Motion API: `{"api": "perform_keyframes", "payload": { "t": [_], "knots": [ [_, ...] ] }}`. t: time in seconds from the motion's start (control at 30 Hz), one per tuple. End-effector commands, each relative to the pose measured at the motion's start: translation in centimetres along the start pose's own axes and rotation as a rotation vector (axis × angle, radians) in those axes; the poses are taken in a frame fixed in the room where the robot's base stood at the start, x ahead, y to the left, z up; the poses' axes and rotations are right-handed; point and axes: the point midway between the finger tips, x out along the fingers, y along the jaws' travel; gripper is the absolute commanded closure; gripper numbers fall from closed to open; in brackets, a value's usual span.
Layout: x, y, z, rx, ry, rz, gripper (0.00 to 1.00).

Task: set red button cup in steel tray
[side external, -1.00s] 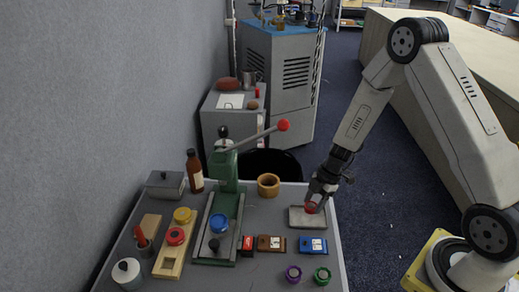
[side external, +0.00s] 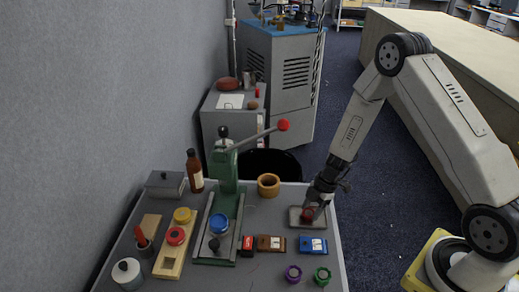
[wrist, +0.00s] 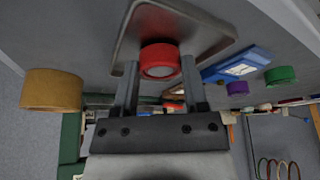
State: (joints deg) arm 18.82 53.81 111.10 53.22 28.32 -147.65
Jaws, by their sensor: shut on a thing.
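The red button cup (wrist: 158,60) is between the two fingers of my gripper (wrist: 158,85) in the wrist view. My gripper (side external: 312,207) is shut on it. In the side external view the red cup (side external: 307,215) shows at the fingertips, over the middle of the steel tray (side external: 295,221). The steel tray (wrist: 125,52) is a shallow grey rectangle behind the cup in the wrist view. The cup looks at or very near the tray floor; I cannot tell whether it touches. The fingers hide part of the cup.
A blue box (side external: 313,244) lies just in front of the tray, with purple (side external: 293,274) and green (side external: 322,276) cups nearer. A green press (side external: 225,190) with a red-knobbed lever stands further left.

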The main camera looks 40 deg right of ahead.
Motion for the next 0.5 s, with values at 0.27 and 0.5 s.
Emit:
{"api": "perform_keyframes", "payload": {
  "t": [0.27, 0.5],
  "knots": [
    [0.19, 0.0, 0.08, 0.0, 0.0, 0.0, 0.29],
    [0.13, 0.0, 0.05, 0.0, 0.0, 0.0, 0.29]
  ]
}}
